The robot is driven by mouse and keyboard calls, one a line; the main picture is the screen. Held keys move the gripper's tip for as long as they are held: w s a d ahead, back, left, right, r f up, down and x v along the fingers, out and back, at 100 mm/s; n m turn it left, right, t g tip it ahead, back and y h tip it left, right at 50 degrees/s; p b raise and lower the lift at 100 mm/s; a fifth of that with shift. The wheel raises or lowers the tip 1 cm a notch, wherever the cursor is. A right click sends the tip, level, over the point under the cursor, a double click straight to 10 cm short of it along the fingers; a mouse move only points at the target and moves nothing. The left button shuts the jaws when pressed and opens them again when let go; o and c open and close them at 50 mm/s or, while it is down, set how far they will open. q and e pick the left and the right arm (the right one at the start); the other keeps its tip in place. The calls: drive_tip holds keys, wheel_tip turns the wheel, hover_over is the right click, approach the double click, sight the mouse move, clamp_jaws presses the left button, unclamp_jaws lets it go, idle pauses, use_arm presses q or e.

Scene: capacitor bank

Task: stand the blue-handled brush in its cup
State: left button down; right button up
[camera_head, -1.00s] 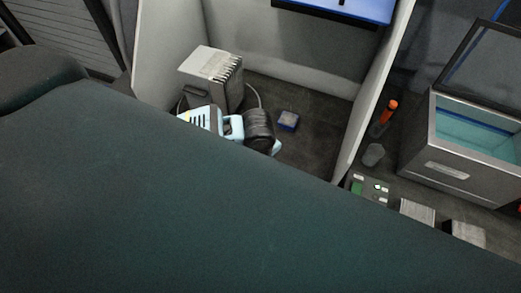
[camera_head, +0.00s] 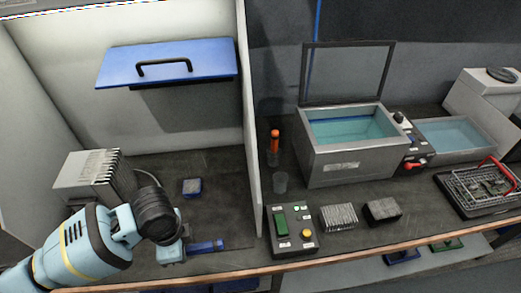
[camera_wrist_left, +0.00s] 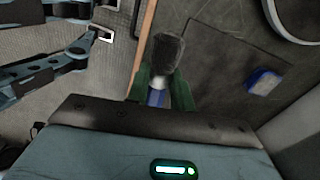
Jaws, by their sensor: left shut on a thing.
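My left gripper (camera_head: 184,247) is low over the front of the bench in the head view, left of the partition. It is shut on the blue-handled brush. The brush's blue handle (camera_head: 206,246) sticks out to the right. In the left wrist view the dark bristle head (camera_wrist_left: 168,52) lies beyond my green fingertips (camera_wrist_left: 160,95), with a bit of blue between them. The brush looks nearly level. I cannot tell whether it touches the bench.
A white partition (camera_head: 250,150) stands between brush and cup.

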use_arm(q)
drive_tip(key=w+a+r+n, duration=0.1)
drive_tip(key=a+r+n, duration=0.1)
drive_tip(key=r+n, duration=0.5)
drive_tip(key=w+a+r+n, duration=0.2)
drive_tip(key=r+n, duration=0.6)
drive_tip(key=n, duration=0.1)
drive_tip(key=shift+w+a, duration=0.3)
drive_tip(key=shift+a, duration=0.1)
drive_tip(key=shift+d, duration=0.1)
